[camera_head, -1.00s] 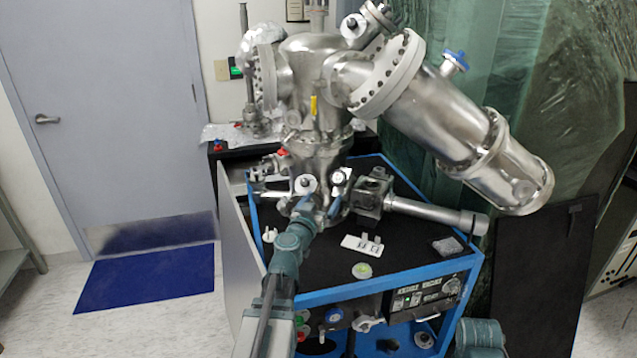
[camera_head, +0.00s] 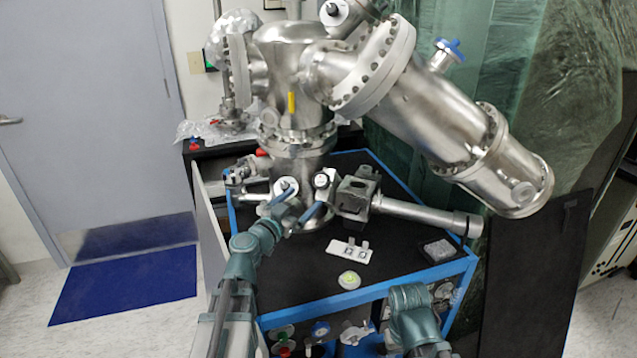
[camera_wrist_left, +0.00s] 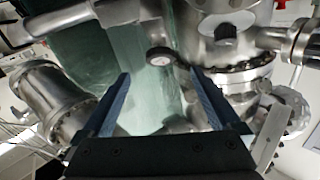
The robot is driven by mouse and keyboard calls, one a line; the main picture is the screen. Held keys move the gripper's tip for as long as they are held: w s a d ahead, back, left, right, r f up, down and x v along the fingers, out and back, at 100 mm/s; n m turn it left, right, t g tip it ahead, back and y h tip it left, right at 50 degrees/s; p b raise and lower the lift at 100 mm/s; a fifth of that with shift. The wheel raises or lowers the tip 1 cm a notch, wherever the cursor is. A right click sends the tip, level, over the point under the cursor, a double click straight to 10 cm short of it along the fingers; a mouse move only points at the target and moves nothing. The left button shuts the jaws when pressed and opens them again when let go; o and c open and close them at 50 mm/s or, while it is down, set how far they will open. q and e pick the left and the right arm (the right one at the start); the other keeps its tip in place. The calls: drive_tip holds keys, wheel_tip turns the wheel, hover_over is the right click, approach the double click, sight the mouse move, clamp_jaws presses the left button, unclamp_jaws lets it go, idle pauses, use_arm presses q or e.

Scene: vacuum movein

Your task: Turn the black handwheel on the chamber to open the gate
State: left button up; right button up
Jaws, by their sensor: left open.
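The steel chamber (camera_head: 296,80) stands upright on the cart, tilted in the left wrist view (camera_wrist_left: 235,50). I cannot make out the black handwheel for certain. A small round part with a dark rim and pale face (camera_wrist_left: 160,56) lies just beyond my left fingertips in the left wrist view. Small round knobs or gauges, one pale with a dark centre (camera_head: 322,180), sit low on the chamber in the head view. My left gripper (camera_head: 298,204) is open, its blue fingers (camera_wrist_left: 160,73) apart with nothing held, close before the chamber's lower front. My right gripper is out of frame.
The blue-framed cart (camera_head: 447,270) has a black top with a white plate (camera_head: 348,251) and a round pale item (camera_head: 349,280). A large angled cylinder (camera_head: 440,115) overhangs the cart's right. Floor is free at left.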

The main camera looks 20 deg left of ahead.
sight(319, 185)
use_arm(q)
drive_tip(key=x, duration=1)
drive_tip(key=shift+w, duration=0.2)
drive_tip(key=c, duration=1.4)
drive_tip(key=shift+d, duration=0.1)
drive_tip(key=shift+n, duration=0.3)
